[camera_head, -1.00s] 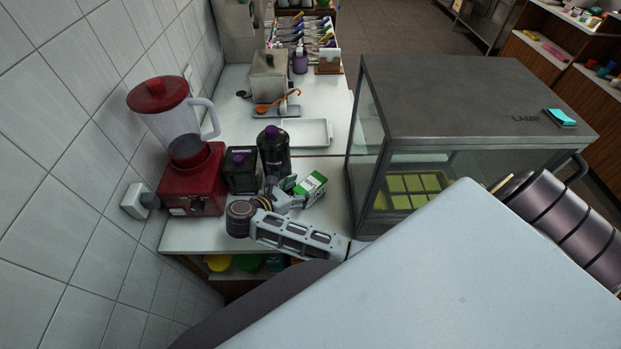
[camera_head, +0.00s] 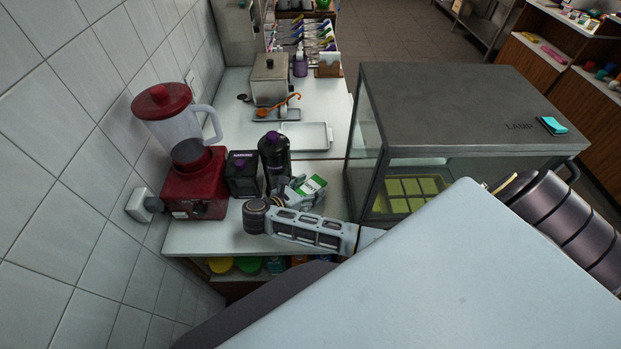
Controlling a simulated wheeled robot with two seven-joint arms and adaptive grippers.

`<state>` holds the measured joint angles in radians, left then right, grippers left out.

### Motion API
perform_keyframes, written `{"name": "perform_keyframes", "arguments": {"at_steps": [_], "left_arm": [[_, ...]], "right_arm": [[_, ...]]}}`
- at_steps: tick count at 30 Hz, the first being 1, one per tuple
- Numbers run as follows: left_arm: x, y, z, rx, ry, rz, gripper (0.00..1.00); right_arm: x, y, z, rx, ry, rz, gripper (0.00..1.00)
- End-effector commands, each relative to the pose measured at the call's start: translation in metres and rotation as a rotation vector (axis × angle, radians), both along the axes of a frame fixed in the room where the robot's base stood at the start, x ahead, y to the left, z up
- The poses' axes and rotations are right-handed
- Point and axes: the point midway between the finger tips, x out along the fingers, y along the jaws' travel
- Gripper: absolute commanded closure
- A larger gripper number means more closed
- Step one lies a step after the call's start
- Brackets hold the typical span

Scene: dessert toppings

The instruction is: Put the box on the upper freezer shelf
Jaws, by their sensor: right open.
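A small green-and-white box (camera_head: 313,187) stands on the white counter (camera_head: 215,238), in front of the glass case and right of a dark bottle. My right gripper (camera_head: 296,187) is at the box's left side, its jaws open. Part of the gripper overlaps the box, and I cannot tell whether the fingers touch it. The right forearm lies low across the counter's front. My left gripper is not in view. No freezer or freezer shelf can be made out.
A red blender (camera_head: 190,165), a black container (camera_head: 242,174) and a dark purple-capped bottle (camera_head: 274,158) stand left of the box. A glass display case (camera_head: 450,105) rises on the right. A shallow tray (camera_head: 305,137) lies behind. A large pale surface fills the lower right.

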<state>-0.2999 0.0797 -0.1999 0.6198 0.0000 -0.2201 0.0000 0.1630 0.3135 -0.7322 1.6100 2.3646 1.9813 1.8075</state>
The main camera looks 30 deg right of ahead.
Motion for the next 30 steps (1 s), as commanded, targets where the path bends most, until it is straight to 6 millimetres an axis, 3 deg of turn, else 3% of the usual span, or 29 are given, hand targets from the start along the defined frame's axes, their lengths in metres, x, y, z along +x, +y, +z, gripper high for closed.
{"name": "perform_keyframes", "arguments": {"at_steps": [20,30], "left_arm": [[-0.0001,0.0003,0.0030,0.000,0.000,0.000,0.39],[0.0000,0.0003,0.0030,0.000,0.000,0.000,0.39]], "right_arm": [[0.0017,-0.0086,-0.0043,0.001,0.001,-0.001,0.36],[0.0017,-0.0086,-0.0043,0.001,0.001,-0.001,0.77]]}}
